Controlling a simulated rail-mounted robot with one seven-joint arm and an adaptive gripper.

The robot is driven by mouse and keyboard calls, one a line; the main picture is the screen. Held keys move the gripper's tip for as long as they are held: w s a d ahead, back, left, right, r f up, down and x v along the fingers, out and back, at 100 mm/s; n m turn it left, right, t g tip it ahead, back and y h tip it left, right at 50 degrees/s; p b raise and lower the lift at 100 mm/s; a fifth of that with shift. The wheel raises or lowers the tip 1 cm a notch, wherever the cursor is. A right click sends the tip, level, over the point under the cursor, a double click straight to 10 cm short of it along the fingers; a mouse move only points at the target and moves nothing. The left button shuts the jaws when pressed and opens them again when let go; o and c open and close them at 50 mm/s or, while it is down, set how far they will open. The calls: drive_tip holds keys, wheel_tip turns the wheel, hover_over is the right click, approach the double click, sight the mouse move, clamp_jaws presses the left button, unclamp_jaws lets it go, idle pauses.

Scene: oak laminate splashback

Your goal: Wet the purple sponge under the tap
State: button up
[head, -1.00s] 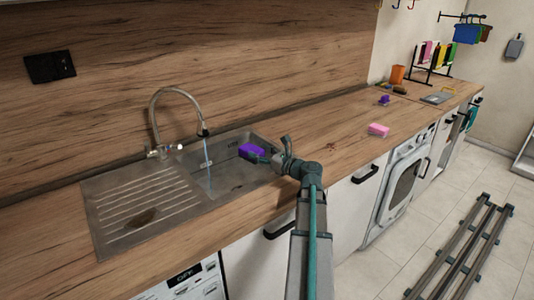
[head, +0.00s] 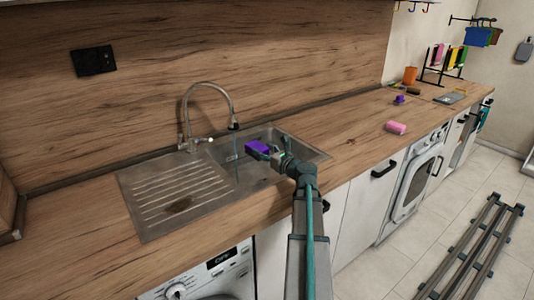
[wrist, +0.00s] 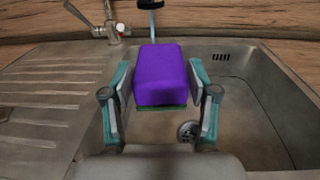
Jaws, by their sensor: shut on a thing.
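The purple sponge (head: 258,147) is held level over the sink basin, just right of the thin water stream (head: 236,155). My gripper (head: 270,152) is shut on it. In the wrist view, the sponge (wrist: 160,72) sits between the two fingers. The curved metal tap (head: 205,87) stands behind the sink (head: 285,180), its spout over the basin. In the wrist view, the spout end and stream (wrist: 151,22) show behind the sponge's far edge. I see a gap between sponge and stream in the head view.
The ribbed drainboard (head: 180,195) lies left of the basin. The tap's base and lever (wrist: 112,28) stand at the back. The drain (wrist: 187,131) is visible in the basin floor.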

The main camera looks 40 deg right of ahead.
drive_tip(key=w+f+b, duration=0.2)
drive_tip(key=w, duration=0.9)
drive_tip(key=shift+w+a+f, duration=0.15)
drive_tip(key=shift+w+a, duration=0.1)
drive_tip(key=shift+a, duration=0.2)
idle(0.5)
drive_tip(key=shift+s+d+p, duration=0.15)
drive_tip(key=shift+s+p, duration=0.05)
drive_tip(key=shift+s, duration=1.8)
drive_tip(key=shift+s+d+p, duration=0.15)
drive_tip(key=shift+s+p, duration=0.05)
drive_tip(key=shift+s, duration=1.8)
drive_tip(key=shift+s+d+r+p, duration=0.1)
drive_tip(key=shift+s+r+p, duration=1.45)
drive_tip(key=shift+s, duration=0.3)
drive_tip(key=shift+s+d+r+p, duration=0.1)
drive_tip(key=shift+s+r+p, duration=0.2)
drive_tip(key=shift+s+r, duration=0.3)
drive_tip(key=shift+f, duration=0.15)
